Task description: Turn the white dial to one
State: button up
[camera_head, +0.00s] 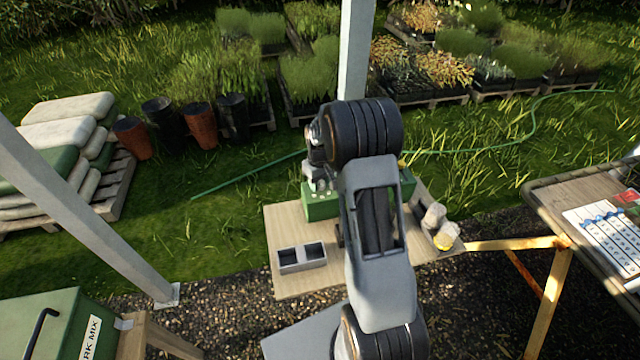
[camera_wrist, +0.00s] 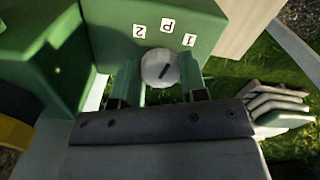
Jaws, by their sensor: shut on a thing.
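The white dial (camera_wrist: 160,68) is a round knob on the front of a green box (camera_wrist: 110,35) in the wrist view. Small white labels reading 2 (camera_wrist: 139,31), P (camera_wrist: 167,26) and 1 (camera_wrist: 189,40) sit around its upper side. The dark line on the dial slants up and right, roughly between P and 1. My gripper (camera_wrist: 160,82) has one finger on each side of the dial and is shut on it. In the head view my arm covers much of the green box (camera_head: 320,207), and the dial cannot be made out.
The box stands on a wooden table (camera_head: 300,225). A grey two-compartment tray (camera_head: 302,258) is at the table's front left, and a holder with a yellow-marked item (camera_head: 446,241) is at the right. A white post (camera_head: 355,50) rises behind. Another bench (camera_head: 560,200) stands right.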

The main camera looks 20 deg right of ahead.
jog(key=m+b, duration=0.2)
jog(key=m, duration=0.4)
jog(key=shift+a, duration=0.1)
jog(key=shift+m, duration=0.3)
dwell(0.4)
jog(key=o, duration=0.9)
notch_tip(320, 180, up, 14)
jog(key=shift+f+b, duration=0.1)
jog(key=shift+b, duration=0.7)
